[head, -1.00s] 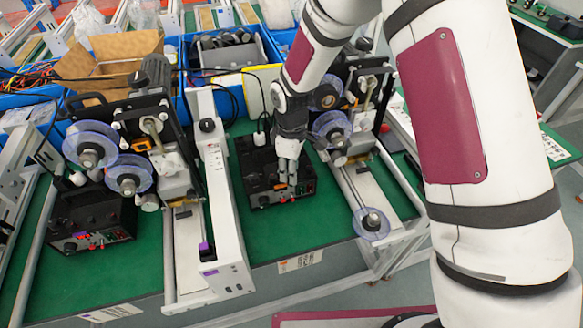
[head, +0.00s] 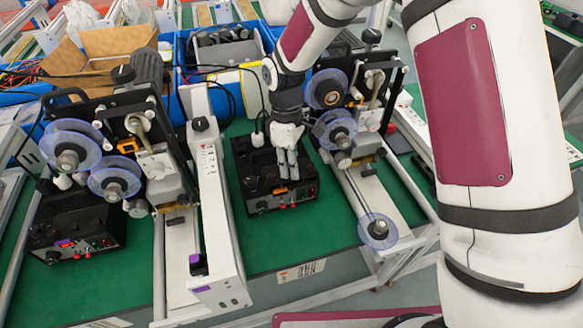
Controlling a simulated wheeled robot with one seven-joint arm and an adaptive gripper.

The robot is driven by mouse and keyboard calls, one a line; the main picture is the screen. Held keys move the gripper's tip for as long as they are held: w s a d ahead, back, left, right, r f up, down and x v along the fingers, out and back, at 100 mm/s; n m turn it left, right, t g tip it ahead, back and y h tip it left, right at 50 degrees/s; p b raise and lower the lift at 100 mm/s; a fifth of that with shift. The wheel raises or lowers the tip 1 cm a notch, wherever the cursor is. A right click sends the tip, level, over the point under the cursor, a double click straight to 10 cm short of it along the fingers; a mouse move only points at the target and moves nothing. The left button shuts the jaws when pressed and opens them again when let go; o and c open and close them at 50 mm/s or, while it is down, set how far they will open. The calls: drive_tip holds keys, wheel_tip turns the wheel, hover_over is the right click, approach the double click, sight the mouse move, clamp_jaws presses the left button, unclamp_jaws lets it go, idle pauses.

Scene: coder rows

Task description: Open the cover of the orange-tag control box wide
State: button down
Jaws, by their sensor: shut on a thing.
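The orange-tag control box (head: 249,182) is a black box on the green bench, right of the white rail in the middle. Its orange tag (head: 281,190) shows on the front edge, above red knobs. Its cover looks low and nearly flat; the exact angle is hard to tell. My gripper (head: 288,172) points down at the front right of the box top, with its fingers close together at the cover. The fingers hide the part they hold. A similar black box with a purple tag (head: 75,225) stands at the left.
Coder machines with clear reels stand at the left (head: 112,180) and right (head: 340,130) of the box. A white rail (head: 215,210) runs close along its left side. Blue bins (head: 225,60) and a cardboard box (head: 110,50) are behind.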

drive_tip(key=shift+w+a+r+g+b, duration=0.1)
drive_tip(key=shift+w+g+b, duration=0.55)
drive_tip(key=shift+b, duration=0.55)
drive_tip(key=shift+s+r+g+h, duration=0.15)
drive_tip(key=shift+r+g+h, duration=0.1)
drive_tip(key=shift+g+h, duration=0.1)
drive_tip(key=c, duration=1.6)
unclamp_jaws()
drive_tip(key=shift+r, duration=0.1)
wheel_tip(320, 180, up, 10)
